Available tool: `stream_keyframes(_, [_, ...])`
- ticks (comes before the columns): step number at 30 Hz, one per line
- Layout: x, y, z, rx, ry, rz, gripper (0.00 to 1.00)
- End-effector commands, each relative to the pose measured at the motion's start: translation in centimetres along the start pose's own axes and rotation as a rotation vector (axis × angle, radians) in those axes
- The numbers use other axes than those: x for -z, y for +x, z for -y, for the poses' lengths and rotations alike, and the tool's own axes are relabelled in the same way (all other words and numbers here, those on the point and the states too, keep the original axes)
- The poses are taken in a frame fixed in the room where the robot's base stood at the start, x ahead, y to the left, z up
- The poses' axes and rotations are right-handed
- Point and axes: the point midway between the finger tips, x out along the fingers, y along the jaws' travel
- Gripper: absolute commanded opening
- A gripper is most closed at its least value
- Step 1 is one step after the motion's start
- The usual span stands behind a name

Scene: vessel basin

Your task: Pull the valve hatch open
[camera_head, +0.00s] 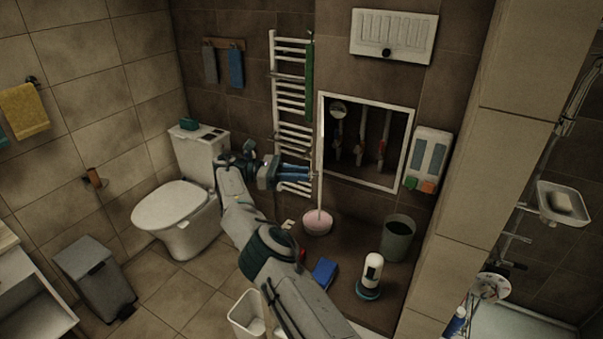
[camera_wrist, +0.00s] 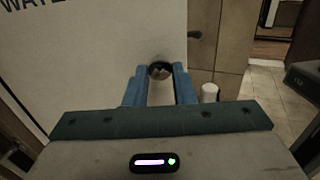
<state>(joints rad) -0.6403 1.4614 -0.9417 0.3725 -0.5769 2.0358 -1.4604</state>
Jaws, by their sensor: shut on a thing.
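The white valve hatch (camera_head: 320,140) stands swung out from its white-framed wall recess, and I see it nearly edge-on in the head view. Pipes and red-handled valves (camera_head: 381,148) show in the open recess. In the wrist view the hatch's white face (camera_wrist: 85,60) carries dark lettering, partly cut off, and a round dark knob (camera_wrist: 160,70). My gripper (camera_head: 312,175) is at the hatch's free edge side. Its blue fingers (camera_wrist: 160,82) are shut on the knob, one on each side. The knob is too small to make out in the head view.
A white towel radiator (camera_head: 288,107) stands left of the hatch, and a toilet (camera_head: 172,210) farther left. A pink bowl (camera_head: 317,223), a grey bin (camera_head: 398,240), a white bottle-shaped thing (camera_head: 372,270) and a blue box (camera_head: 323,272) stand on the floor below the recess.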

Motion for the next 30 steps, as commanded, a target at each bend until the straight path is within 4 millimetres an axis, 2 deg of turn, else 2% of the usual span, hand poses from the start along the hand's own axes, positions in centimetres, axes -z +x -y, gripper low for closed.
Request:
stream_keyframes(1, [0.8, -0.3, 0.5, 0.015, -0.016, -0.007, 0.0])
stream_keyframes(2, [0.8, -0.3, 0.5, 0.014, -0.016, -0.007, 0.0])
stream_keyframes(3, [0.9, -0.3, 0.6, 0.014, -0.016, -0.007, 0.26])
stream_keyframes(5, [0.8, -0.4, 0.6, 0.014, -0.016, -0.007, 0.42])
stream_keyframes(6, [0.8, -0.3, 0.5, 0.014, -0.015, -0.007, 0.46])
stream_keyframes(14, [1.2, 1.4, 0.0, 0.047, -0.026, -0.001, 0.46])
stream_keyframes(19, [0.6, 1.4, 0.2, 0.056, -0.027, 0.004, 0.46])
stream_keyframes(23, [-0.5, 0.9, 0.8, 0.049, -0.028, 0.005, 0.46])
stream_keyframes(28, [-3.4, 0.1, 1.8, 0.017, -0.013, -0.007, 0.46])
stream_keyframes(30, [-3.9, 1.2, 1.7, 0.017, -0.013, -0.007, 0.46])
